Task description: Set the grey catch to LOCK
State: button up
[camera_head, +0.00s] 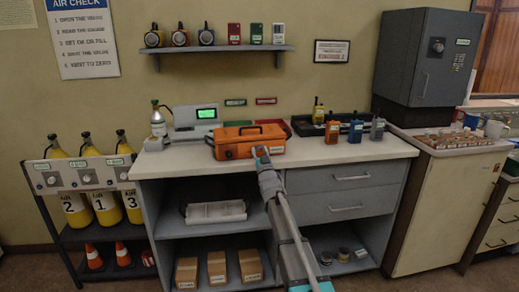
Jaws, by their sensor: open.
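An orange case (229,143) with a dark handle on top sits near the front edge of the white counter (350,153). Small details show on its front, but I cannot make out a grey catch or the word LOCK at this size. My gripper (261,153) is at the front of the case, right of its middle, and hides part of that face. The gripper is open. I cannot tell whether it touches the case. My arm reaches up to it from the bottom of the picture.
A gauge unit with a green screen (206,114) stands behind the case at left. Several handheld radios (355,131) stand on the right. A grey cabinet (421,60) stands further right. A shelf (222,48) hangs above. Clear counter lies right of the case.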

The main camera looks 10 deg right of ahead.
jog(key=shift+w+r, duration=0.1)
jog(key=shift+w, duration=0.15)
grip_shut()
dwell(0.3)
